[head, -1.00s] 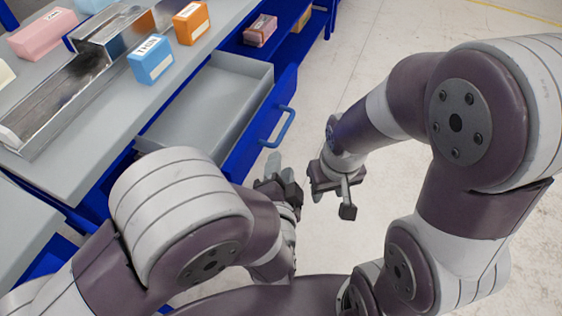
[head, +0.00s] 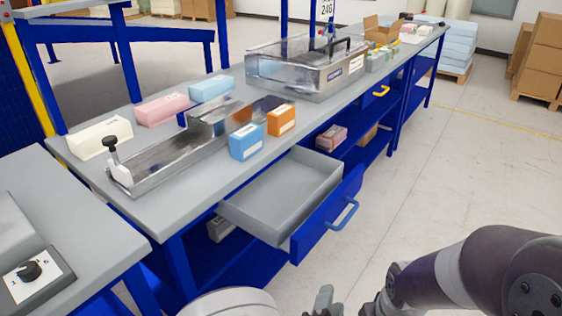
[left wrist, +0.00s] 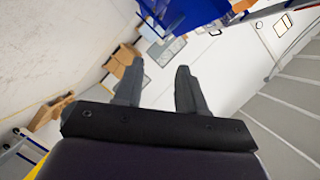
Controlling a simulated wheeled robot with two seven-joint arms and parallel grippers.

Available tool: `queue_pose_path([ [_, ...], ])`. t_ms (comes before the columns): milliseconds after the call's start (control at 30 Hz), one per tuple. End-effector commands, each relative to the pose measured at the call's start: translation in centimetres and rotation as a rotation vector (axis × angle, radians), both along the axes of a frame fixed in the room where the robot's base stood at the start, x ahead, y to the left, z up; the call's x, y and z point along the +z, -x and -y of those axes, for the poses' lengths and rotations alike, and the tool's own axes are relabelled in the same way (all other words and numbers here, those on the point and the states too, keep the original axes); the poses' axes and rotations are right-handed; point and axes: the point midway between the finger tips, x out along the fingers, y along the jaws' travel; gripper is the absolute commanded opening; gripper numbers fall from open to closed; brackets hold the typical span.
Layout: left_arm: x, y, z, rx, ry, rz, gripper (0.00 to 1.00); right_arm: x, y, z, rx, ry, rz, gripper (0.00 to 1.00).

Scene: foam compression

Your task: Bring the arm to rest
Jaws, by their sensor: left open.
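My left gripper (head: 324,300) shows only in part at the bottom edge of the head view, below the open drawer and apart from it. In the left wrist view my left gripper (left wrist: 160,80) has its two dark fingers spread, with nothing between them. My right arm (head: 455,280) is bent at the bottom right of the head view. Its gripper is cut off below the frame.
The grey drawer (head: 262,208) stands open, its blue front and handle (head: 343,214) jutting into the aisle. The bench holds a metal trough (head: 165,160), a blue block (head: 246,142) and an orange block (head: 281,121). The floor (head: 455,155) to the right is clear.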

Motion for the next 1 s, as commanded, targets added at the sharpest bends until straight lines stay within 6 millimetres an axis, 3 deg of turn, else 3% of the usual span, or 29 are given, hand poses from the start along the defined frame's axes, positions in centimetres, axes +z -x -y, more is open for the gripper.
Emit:
queue_pose_path([
  [367, -1.8, -3.9, -4.0, 0.11, 0.205, -0.367, 0.4, 0.0, 0.0, 0.0, 0.0, 0.0, 0.0, 0.43],
  [567, -2.7, -4.7, -9.1, 0.259, 0.348, -0.652, 0.4, 0.0, 0.0, 0.0, 0.0, 0.0, 0.0, 0.43],
  [767, -3.1, -2.6, -17.0, 0.525, 0.468, -0.952, 0.4, 0.0, 0.0, 0.0, 0.0, 0.0, 0.0, 0.43],
  [1000, -2.3, 4.2, -27.0, 0.969, 0.544, -1.217, 0.4, 0.0, 0.0, 0.0, 0.0, 0.0, 0.0, 0.43],
])
